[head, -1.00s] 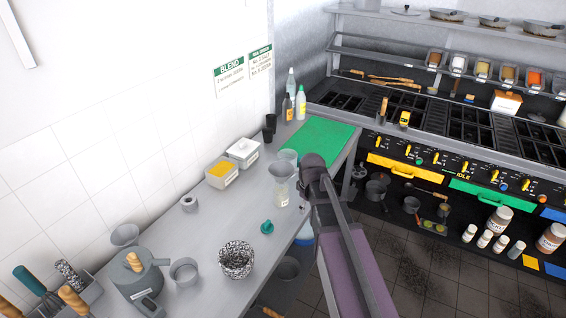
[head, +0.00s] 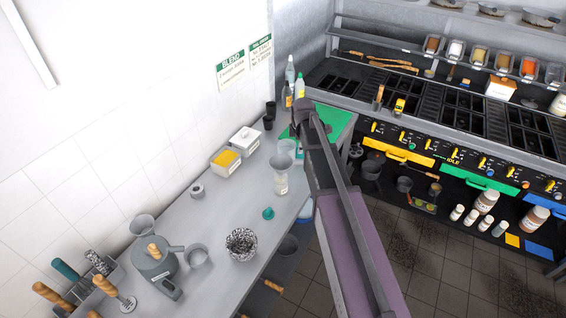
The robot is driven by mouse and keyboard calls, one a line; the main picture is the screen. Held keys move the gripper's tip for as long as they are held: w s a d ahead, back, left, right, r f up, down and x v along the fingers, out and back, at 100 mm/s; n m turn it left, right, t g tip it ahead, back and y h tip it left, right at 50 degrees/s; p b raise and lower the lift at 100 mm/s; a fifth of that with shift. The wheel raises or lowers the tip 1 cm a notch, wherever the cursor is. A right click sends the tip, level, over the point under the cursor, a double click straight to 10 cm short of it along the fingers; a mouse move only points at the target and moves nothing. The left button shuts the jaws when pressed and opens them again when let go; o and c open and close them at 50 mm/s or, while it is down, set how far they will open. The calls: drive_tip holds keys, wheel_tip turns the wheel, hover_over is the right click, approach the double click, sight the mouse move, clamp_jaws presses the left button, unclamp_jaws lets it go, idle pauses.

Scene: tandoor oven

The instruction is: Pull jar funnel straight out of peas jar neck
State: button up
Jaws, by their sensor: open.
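The grey jar funnel (head: 280,162) sits upright in the neck of the clear peas jar (head: 281,185), which stands on the grey counter near its right edge. The jar's label shows pale; its contents are too small to make out. My gripper (head: 294,131) is at the end of my arm, beyond and slightly right of the funnel, above the green board. It is apart from the funnel, open and empty as far as I can see. The arm's wrist hides much of it.
A teal lid (head: 268,213) and a speckled pot (head: 241,244) stand nearer on the counter. A clear cup (head: 286,146) is just behind the funnel. Two white tubs (head: 244,139) stand left, and bottles (head: 299,86) stand at the back by the green board (head: 335,122).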

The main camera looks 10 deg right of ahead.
sight(298, 162)
drive_tip(key=shift+f, duration=0.15)
drive_tip(key=b+x, duration=0.8)
drive_tip(key=shift+f, duration=0.2)
idle(0.6)
drive_tip(key=shift+b, duration=0.3)
drive_tip(key=shift+b+x, duration=2.45)
drive_tip(key=shift+x, duration=0.15)
drive_tip(key=shift+a, duration=0.2)
clamp_jaws()
